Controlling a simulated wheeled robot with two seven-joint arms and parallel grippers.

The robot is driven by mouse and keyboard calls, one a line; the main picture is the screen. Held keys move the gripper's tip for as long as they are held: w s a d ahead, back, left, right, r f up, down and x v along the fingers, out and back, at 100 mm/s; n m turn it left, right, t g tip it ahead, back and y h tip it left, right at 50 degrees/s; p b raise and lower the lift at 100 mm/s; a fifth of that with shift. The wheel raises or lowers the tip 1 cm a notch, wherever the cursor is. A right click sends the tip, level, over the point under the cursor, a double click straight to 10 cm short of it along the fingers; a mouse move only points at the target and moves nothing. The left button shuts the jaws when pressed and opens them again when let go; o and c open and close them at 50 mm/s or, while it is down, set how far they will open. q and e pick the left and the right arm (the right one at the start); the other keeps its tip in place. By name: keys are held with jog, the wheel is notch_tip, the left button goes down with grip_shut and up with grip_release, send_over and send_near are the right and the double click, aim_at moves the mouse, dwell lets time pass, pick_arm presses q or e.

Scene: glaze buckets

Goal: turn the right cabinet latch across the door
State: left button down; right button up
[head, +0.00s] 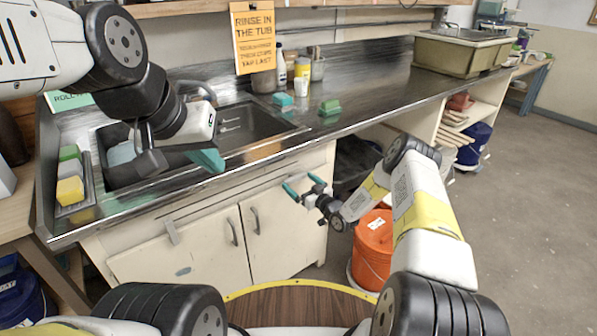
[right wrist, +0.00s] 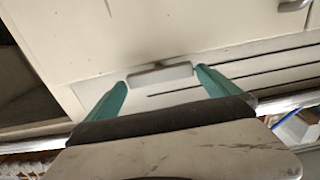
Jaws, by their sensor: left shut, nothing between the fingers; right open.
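The right cabinet latch (right wrist: 160,75) is a short pale bar on the cream cabinet front. In the right wrist view it lies roughly parallel to the dark slots, between the two teal fingertips. My right gripper (right wrist: 162,79) is open, with a finger near each end of the bar; I cannot tell whether either touches it. In the head view this gripper (head: 303,186) is at the upper right of the cabinet, and the latch is not clear there. The right door (head: 285,235) is closed. My left gripper (head: 207,160) is shut and empty over the sink's front edge.
A second latch (head: 172,232) sits at the cabinet's left. Two door handles are mid-front. The counter edge overhangs above my right gripper. An orange bucket (head: 374,245) stands on the floor right of the cabinet. The sink (head: 240,125) lies behind my left gripper.

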jog(key=shift+w+a, duration=0.25)
jog(key=shift+w, duration=0.15)
jog(key=c, duration=1)
